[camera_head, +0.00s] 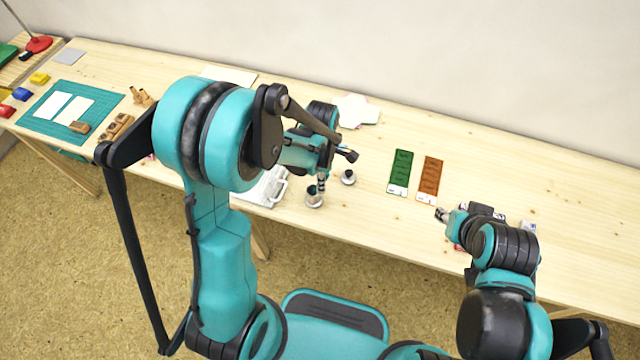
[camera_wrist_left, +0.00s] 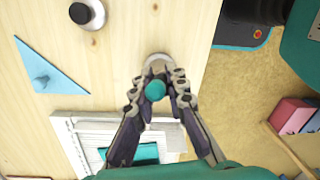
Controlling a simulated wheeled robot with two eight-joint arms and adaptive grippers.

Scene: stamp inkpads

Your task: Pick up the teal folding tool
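A teal rounded end (camera_wrist_left: 155,90), which looks like the top of the folding tool, shows between the fingers of my left gripper (camera_wrist_left: 158,82) in the left wrist view. Its lower part is hidden. A pale metal cup (camera_wrist_left: 157,60) lies just beyond the fingertips. In the head view my left gripper (camera_head: 321,182) points down at the metal cup (camera_head: 313,200) near the table's front edge. The fingers are close on both sides of the teal end, but I cannot tell whether they touch it. My right gripper (camera_head: 442,214) is over the table at right, its finger opening unclear.
A round dark-topped item (camera_head: 348,177) stands close to the cup. Green (camera_head: 400,172) and brown (camera_head: 430,178) cards lie to the right. The far right of the table is clear.

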